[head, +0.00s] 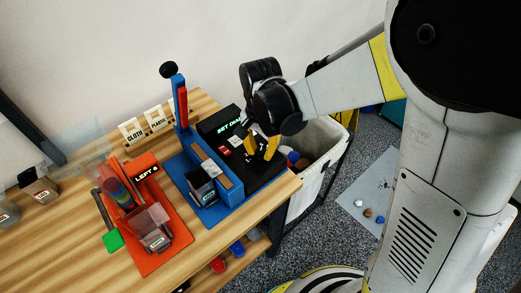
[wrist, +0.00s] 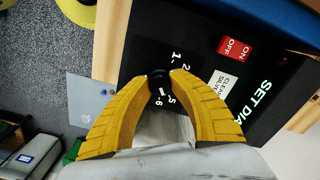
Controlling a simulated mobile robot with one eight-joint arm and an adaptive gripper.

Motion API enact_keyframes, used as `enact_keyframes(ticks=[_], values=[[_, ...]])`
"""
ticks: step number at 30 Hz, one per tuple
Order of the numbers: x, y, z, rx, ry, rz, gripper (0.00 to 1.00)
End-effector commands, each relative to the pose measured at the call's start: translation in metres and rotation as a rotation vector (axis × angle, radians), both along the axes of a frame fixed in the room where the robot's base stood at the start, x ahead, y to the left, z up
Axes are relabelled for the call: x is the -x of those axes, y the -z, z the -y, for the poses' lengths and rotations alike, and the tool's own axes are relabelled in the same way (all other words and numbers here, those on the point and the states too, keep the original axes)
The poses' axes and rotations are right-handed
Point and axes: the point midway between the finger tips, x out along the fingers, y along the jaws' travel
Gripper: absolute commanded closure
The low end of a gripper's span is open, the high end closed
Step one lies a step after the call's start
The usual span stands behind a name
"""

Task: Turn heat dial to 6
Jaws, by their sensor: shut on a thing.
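The heat dial (wrist: 158,78) is a small black knob on a black panel (wrist: 150,35). My gripper (wrist: 160,84) has its yellow fingers closed around the knob, one on each side. Printed white numbers 1, 2, 5 and 6 show around it; others are hidden by the fingers. A small white mark shows near the knob's lower edge, close to the 5 and 6, but I cannot tell exactly which number the dial points to. In the head view, my gripper (head: 262,148) reaches down onto the panel (head: 258,178) at the table's right end, hiding the knob.
A red ON/OFF switch (wrist: 234,48), a white label (wrist: 221,82) and green "SET DIAL" text lie beside the dial. A blue stand (head: 225,211) and an orange stand (head: 176,257) are to the left. A grey bin (head: 325,138) stands off the table's right edge.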

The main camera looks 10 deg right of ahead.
Motion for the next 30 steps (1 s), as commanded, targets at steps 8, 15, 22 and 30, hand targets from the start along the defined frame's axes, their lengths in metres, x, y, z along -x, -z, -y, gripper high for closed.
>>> enact_keyframes(ticks=[8, 15, 22, 30], values=[[0.0004, 0.0004, 0.0001, 0.0, 0.211, -0.001, 1.0], [0.0005, 0.0004, 0.0002, 0.0, 0.324, -0.001, 1.0], [0.0005, 0.0005, 0.0002, 0.0, 0.371, -0.001, 1.0], [0.0005, 0.0005, 0.0002, 0.0, 0.38, -0.001, 1.0]])
